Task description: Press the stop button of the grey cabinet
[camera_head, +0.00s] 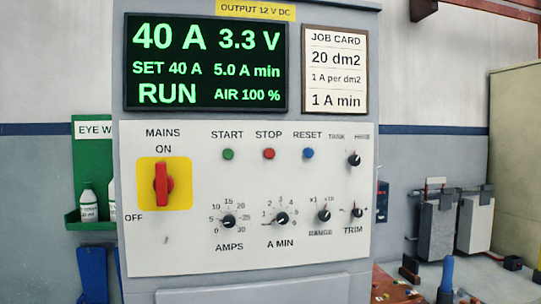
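The grey cabinet (249,279) fills the middle of the head view, upright and facing me. Its white panel (200,262) carries a row of three small buttons. The red stop button (269,154) sits in the middle under the label STOP. The green start button (228,154) is left of it and the blue reset button (308,153) is right of it. The display (206,62) above reads 40 A, 3.3 V, SET 40 A, 5.0 A min, RUN and AIR 100 %. My gripper is not in view.
A red mains switch (162,184) on a yellow plate points to ON. Several black knobs are low on the panel. A job card (335,70) is beside the display. A green eye-wash shelf (92,222) stands left; grey containers (439,228) hang right.

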